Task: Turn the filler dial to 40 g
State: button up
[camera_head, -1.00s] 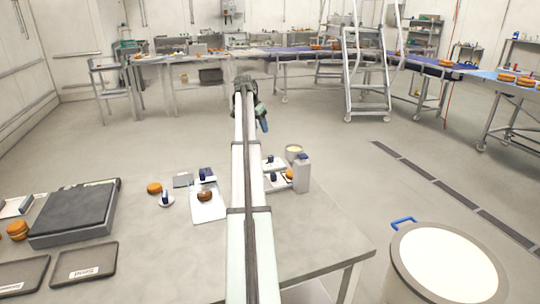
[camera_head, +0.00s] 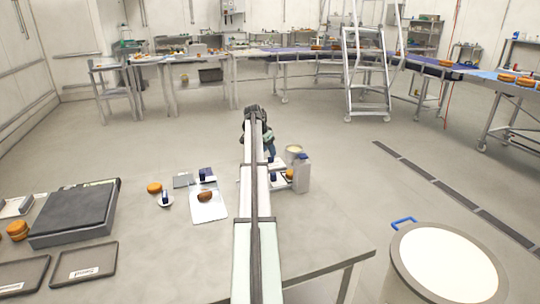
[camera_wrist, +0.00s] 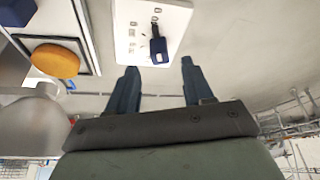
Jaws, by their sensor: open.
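In the wrist view a white panel (camera_wrist: 176,22) carries a dial with a dark blue handle (camera_wrist: 159,52) and small dark marks that I cannot read. My gripper (camera_wrist: 158,68) is open, its two blue fingers apart on either side of the handle's line; nothing is held. In the head view my gripper (camera_head: 270,152) is at the far edge of the table, by the filler (camera_head: 301,173), and my arm hides part of this area. A blue knob (camera_head: 273,176) shows just right of my arm. Its setting cannot be read.
An orange-brown round (camera_wrist: 55,60) lies beside the panel in the wrist view. On the table (camera_head: 170,265) are another white plate (camera_head: 209,210) with a brown round, a grey scale (camera_head: 75,213) and dark trays (camera_head: 84,261). A large white-filled drum (camera_head: 445,262) stands at right.

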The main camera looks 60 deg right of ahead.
aim_at(271, 159)
jog(key=shift+x, duration=1.75)
grip_shut()
